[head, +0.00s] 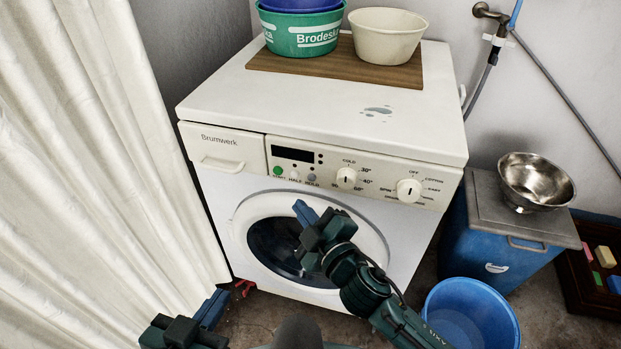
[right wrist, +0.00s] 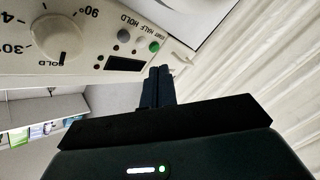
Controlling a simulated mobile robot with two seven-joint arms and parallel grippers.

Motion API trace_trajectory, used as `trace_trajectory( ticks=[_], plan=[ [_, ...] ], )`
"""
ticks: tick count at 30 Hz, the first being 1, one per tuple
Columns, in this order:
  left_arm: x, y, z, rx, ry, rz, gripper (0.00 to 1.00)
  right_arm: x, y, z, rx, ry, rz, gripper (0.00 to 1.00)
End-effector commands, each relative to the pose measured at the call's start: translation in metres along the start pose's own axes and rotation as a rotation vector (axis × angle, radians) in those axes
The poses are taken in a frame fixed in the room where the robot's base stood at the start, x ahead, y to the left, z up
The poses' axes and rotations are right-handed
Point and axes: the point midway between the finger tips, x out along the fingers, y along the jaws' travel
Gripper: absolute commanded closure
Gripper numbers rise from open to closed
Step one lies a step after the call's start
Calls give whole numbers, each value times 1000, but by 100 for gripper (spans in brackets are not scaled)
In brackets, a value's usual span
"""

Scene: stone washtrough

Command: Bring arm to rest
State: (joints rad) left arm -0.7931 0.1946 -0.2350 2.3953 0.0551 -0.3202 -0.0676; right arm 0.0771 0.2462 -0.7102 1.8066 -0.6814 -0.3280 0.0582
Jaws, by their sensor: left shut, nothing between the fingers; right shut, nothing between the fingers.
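My right gripper (head: 304,212) is in front of the washing machine (head: 215,205), before its round door and below the control panel. Its fingers are shut and empty. In the right wrist view the shut fingers (right wrist: 160,78) point toward the panel with its dial and buttons; I cannot tell the exact gap to the machine. My left gripper (head: 213,306) is low at the left, near the floor by the curtain. Its blue fingers are together, with nothing seen in them. The door's lower right part is hidden behind my right arm.
A white curtain (head: 95,150) hangs close on the left. A blue bucket (head: 470,315) stands on the floor at right, beside my right arm. A blue bin (head: 500,245) bears a metal bowl (head: 537,182). Tubs (head: 388,35) stand on a wooden board (head: 335,65) atop the machine.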

Motion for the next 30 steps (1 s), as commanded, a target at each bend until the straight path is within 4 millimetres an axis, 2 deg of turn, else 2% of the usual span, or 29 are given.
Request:
trace_trajectory(
  ticks=[16,19,23,30],
  plan=[
    [0,0,0,0,1,0,100,-5,-3,-4,0,0,1,100],
    [-1,-1,-8,-1,7,-3,100,-5,1,-8,0,0,2,100],
    [-10,0,-36,-1,5,-2,100,-7,24,-27,-1,1,2,100],
    [-38,3,-122,0,2,-1,100,-14,92,-87,-1,0,1,100]
  ],
)
